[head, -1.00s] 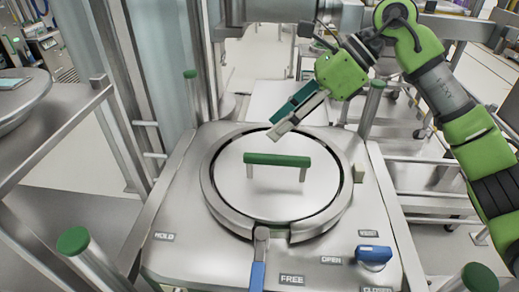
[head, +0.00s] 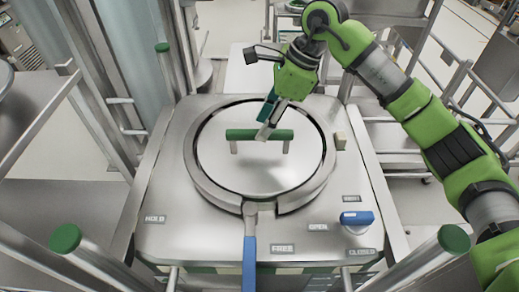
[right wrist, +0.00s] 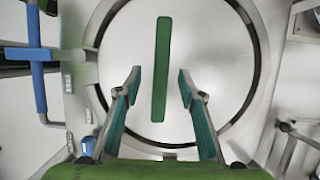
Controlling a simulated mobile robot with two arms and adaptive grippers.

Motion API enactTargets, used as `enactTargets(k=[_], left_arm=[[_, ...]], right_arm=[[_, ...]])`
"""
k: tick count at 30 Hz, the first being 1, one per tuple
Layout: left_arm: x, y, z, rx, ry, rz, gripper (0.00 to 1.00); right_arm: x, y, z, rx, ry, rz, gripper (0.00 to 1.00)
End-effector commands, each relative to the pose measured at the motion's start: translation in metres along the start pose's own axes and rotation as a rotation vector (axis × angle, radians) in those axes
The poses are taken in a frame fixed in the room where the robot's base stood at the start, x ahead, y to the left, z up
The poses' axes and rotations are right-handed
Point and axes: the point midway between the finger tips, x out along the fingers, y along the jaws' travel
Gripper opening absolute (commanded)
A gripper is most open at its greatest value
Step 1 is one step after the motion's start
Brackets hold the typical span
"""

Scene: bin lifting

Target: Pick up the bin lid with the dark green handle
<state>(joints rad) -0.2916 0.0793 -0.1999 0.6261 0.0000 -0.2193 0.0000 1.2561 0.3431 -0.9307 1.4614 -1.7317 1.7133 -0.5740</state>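The round steel bin lid (head: 245,172) sits flat inside the metal ring of the bin top. Its dark green bar handle (head: 240,134) stands on two short posts. In the right wrist view the handle (right wrist: 162,70) runs lengthwise between the fingers, with a gap on each side. My right gripper (head: 268,125) is over the handle in the head view, pointing down; its fingers hide part of the bar. In the right wrist view my right gripper (right wrist: 157,78) is open and empty. My left gripper is not in view.
A blue lever (head: 250,262) sticks out from the ring's front edge. A blue knob (head: 356,218) is at the front right of the steel top. Green-capped posts (head: 65,238) stand around the corners. Metal rails and frames flank both sides.

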Motion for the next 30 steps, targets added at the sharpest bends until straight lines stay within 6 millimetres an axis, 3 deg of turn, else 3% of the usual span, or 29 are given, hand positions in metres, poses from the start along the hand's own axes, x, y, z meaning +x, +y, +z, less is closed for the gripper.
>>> enactTargets(k=[3, 9, 30], left_arm=[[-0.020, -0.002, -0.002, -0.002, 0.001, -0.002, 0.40], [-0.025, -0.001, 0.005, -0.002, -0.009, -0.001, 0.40], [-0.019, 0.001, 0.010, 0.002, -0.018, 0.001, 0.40]], right_arm=[[0.014, -0.001, -0.001, 0.003, 0.000, 0.007, 0.36], [0.036, -0.002, -0.002, 0.002, -0.001, 0.002, 0.36], [0.041, -0.002, -0.004, 0.001, -0.001, 0.000, 0.36]])
